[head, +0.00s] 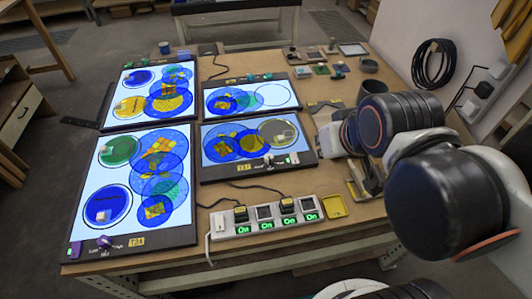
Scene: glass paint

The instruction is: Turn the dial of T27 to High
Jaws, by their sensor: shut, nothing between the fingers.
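The panel labelled T27 (212,171) is the lower right of the lit light panels, with its yellow label (243,168) on the front edge. Its dial (268,160) is a small knob right of the label; its pointer is too small to read. A light-coloured block (293,158) sits at the front right corner. Blue, yellow and grey glass discs lie on the panel. My gripper (332,139) is just right of the panel, shut and empty, apart from the dial. My arm partly hides it, and the fingertips are hard to make out.
A power strip (264,220) with green "On" displays lies in front of T27, with a yellow tray (333,206) beside it. Panel T24 (82,216), with a purple knob (104,241), is at left. Cups and small tools stand behind my arm. Cables cross the table.

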